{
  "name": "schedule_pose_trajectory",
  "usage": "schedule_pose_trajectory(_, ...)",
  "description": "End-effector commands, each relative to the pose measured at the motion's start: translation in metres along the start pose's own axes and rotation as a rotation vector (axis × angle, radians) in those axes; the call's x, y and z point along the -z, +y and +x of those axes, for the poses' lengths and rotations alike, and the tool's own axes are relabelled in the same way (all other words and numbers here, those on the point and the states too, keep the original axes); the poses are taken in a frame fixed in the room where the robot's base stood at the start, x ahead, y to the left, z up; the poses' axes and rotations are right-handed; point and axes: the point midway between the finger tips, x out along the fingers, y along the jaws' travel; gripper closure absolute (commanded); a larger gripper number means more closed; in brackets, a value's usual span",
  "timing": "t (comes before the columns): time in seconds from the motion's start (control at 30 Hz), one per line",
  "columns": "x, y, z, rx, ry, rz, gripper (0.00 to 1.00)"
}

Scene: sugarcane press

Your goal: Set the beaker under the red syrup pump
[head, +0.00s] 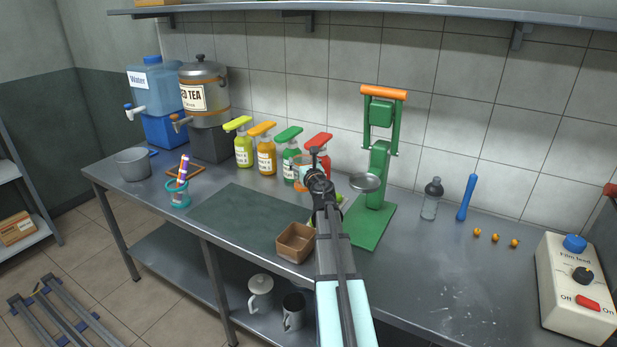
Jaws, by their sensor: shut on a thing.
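The red syrup pump (319,140) stands at the right end of a row of pump bottles by the back wall, its lower bottle partly hidden by my arm. My gripper (314,168) is in front of this bottle, seen from behind and small. It is shut on what looks like the beaker (302,172), a pale vessel with an orange band, mostly hidden by the gripper. The beaker shows between the green and red pumps, in front of their bottles. Whether its base touches the counter, and whether it is under the red nozzle, I cannot tell.
Green (289,138), orange (263,132) and yellow (240,127) pumps stand left of the red one. A green press (378,165) stands close on the right. A brown box (296,242) and dark mat (240,215) lie in front. The counter's right front is clear.

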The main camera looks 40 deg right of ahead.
Motion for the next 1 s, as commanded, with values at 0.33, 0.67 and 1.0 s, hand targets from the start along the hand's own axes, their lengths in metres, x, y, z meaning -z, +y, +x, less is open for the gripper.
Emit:
schedule_pose_trajectory(0.33,0.028,-0.023,0.022,-0.001,0.0,0.001,0.72)
schedule_pose_trajectory(0.67,0.059,-0.023,0.022,-0.001,0.001,0.001,0.72)
schedule_pose_trajectory(1.0,0.07,-0.025,0.025,0.0,0.0,-0.001,0.72)
